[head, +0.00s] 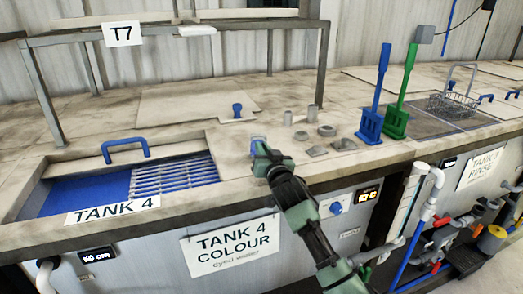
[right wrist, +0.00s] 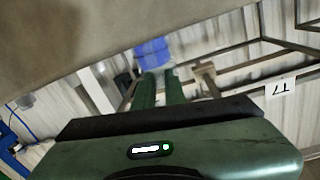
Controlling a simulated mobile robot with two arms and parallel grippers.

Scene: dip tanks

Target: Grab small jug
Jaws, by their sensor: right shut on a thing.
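A small blue thing, which I take to be the small jug (head: 257,141), stands at the counter's front edge, right of the tank 4 opening. My right gripper (head: 262,150) is at it and covers most of it. In the right wrist view, the blue jug (right wrist: 152,50) shows at the tips of the two green fingers (right wrist: 160,75), which are shut on it. Its full shape and handle cannot be made out. My left gripper is not in view.
Tank 4 (head: 60,195) lies open at left, with a blue handle (head: 125,150) behind it. Small grey pieces (head: 327,130) sit right of my gripper. Blue (head: 371,122) and green (head: 397,120) upright tools stand further right, near a wire basket (head: 452,104). A shelf frame (head: 45,95) rises behind.

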